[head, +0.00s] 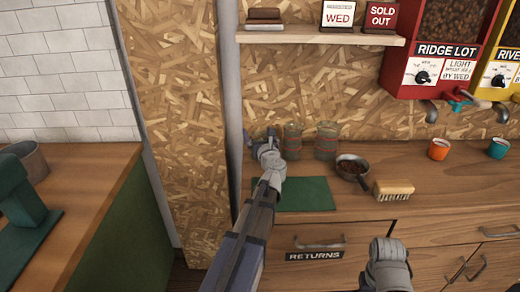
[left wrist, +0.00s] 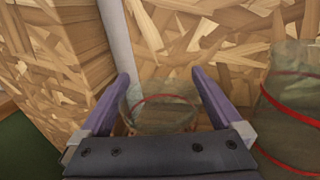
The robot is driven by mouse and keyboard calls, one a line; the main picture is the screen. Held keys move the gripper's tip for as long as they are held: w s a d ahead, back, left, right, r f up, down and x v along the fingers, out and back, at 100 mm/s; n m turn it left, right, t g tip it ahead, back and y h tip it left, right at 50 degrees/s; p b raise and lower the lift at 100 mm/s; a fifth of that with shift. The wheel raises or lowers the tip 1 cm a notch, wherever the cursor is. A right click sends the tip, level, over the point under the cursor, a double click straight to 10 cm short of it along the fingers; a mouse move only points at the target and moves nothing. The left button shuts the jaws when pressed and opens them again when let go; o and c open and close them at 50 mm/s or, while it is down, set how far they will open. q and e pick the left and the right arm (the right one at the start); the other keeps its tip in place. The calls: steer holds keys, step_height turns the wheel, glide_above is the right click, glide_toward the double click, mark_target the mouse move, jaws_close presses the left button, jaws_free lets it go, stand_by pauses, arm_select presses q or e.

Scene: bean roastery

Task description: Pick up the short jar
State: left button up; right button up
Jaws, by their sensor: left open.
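A glass jar with a red band (left wrist: 160,112) stands between the two fingers of my left gripper (left wrist: 158,84) in the left wrist view. It looks lower than the glass jar at the right edge (left wrist: 292,112); its lower part is hidden by my gripper. In the head view my left gripper (head: 269,146) is at the back left of the counter, open, and largely hides this jar. Two greenish jars with red bands, one (head: 293,142) nearer my gripper and one (head: 326,142) further right, stand beside it. My right arm's end (head: 387,268) shows low in the head view; its fingers are unclear.
A green mat (head: 308,194) lies in front of the jars. A small pan of beans (head: 353,170) and a brush (head: 393,190) are to the right, then an orange cup (head: 438,149) and a teal cup (head: 498,148). A wall post (head: 228,90) is close at the left.

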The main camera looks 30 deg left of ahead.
arm_select(q)
steer(key=c, duration=1.2)
steer(key=shift+r, duration=0.15)
steer(key=shift+c, duration=0.2)
step_height(320, 180, up, 10)
steer(key=p, duration=1)
